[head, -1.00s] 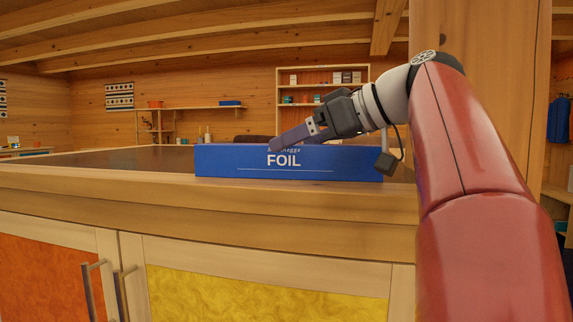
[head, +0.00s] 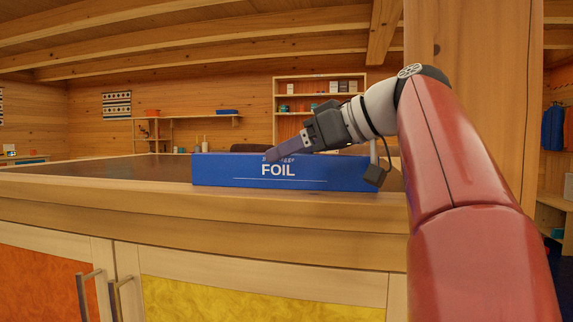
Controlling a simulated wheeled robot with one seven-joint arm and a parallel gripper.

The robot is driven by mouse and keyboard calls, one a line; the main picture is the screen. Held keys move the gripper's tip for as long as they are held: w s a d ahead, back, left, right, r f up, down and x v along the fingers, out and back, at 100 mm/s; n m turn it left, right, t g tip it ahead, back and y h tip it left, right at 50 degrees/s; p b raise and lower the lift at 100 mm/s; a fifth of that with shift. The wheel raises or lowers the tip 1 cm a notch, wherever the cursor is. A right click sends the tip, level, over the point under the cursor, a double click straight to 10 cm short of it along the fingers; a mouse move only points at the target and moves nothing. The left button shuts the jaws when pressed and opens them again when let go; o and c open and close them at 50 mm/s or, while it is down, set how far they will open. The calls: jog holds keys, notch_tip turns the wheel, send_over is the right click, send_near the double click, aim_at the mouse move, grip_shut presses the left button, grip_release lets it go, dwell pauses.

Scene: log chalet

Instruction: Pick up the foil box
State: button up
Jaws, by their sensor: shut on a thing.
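The foil box (head: 230,172) is a long blue box with white "FOIL" lettering. In the head view it lies lengthwise at the front edge of the counter, its long side facing me. My gripper (head: 275,153) comes in from the right, tilted down to the left, and is shut on the box near the middle of its top edge. I cannot tell whether the box's underside is clear of the counter.
The counter (head: 110,172) has a dark top and a wooden edge, with bare room left of the box. Cabinet doors with metal handles (head: 84,298) are below. A wooden post (head: 510,110) stands at the right. Shelves (head: 320,78) are on the far wall.

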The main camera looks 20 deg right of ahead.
jog(key=shift+d, duration=0.1)
jog(key=shift+r, duration=0.15)
jog(key=c, duration=0.3)
notch_tip(320, 180, up, 7)
jog(key=p, duration=0.4)
jog(key=shift+w+r+p, duration=0.1)
jog(key=shift+r+p, duration=0.1)
jog(key=shift+p, duration=0.1)
jog(key=shift+c, duration=1.1)
jog(key=shift+r+b, duration=0.3)
jog(key=shift+r, duration=0.75)
